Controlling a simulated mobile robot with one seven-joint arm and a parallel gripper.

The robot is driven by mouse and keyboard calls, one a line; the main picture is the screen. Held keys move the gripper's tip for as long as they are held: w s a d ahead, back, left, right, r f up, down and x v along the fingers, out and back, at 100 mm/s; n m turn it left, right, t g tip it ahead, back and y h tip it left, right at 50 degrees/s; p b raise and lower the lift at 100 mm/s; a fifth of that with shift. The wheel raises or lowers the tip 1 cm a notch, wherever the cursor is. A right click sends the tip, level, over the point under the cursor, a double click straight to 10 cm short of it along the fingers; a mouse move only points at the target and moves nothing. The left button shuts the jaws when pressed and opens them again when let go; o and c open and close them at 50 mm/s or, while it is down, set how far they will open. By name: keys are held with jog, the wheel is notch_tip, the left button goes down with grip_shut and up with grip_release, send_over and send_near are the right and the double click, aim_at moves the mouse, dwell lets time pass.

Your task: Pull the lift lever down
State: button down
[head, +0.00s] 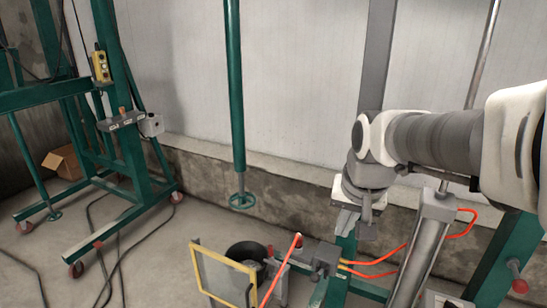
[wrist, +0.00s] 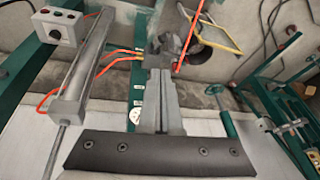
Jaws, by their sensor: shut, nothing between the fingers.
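I cannot tell for sure which part is the lift lever. The block also shows in the wrist view (wrist: 168,48), just beyond my fingertips, with an orange-red rod (wrist: 188,38) beside it. My gripper (head: 365,232) points down, shut and empty, above and to the right of the block in the head view. Its shut fingers (wrist: 154,75) reach up the middle of the wrist view. They appear apart from the block.
A grey cylinder (head: 424,250) with orange hoses stands right of the gripper. A yellow-framed panel (head: 222,275) stands left of the block. A control box (wrist: 60,26) with a red button is at upper left in the wrist view. A green frame (head: 130,150) stands far left.

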jog(key=w+d+f+m+g+b, duration=0.1)
jog(key=w+d+f+m+b, duration=0.1)
jog(key=w+f, duration=1.1)
jog(key=shift+w+f+m+g+b, duration=0.15)
jog(key=shift+f+m+g+b, duration=0.15)
jog(key=shift+m+b, duration=0.45)
jog(key=shift+d, duration=0.1)
jog(key=shift+s+a+f+b+x, duration=0.1)
jog(key=shift+s+a+b+x, duration=0.3)
jog(key=shift+x, duration=1.7)
jog(key=shift+s+a+f+b+x, duration=0.15)
jog(key=shift+s+b+x, duration=0.25)
jog(key=shift+x, duration=1.75)
jog(key=shift+s+a+b+x, duration=0.35)
jog(key=shift+b+x, duration=0.15)
jog(key=shift+x, duration=1.6)
jog(key=shift+f+b, duration=0.15)
jog(key=shift+b, duration=0.15)
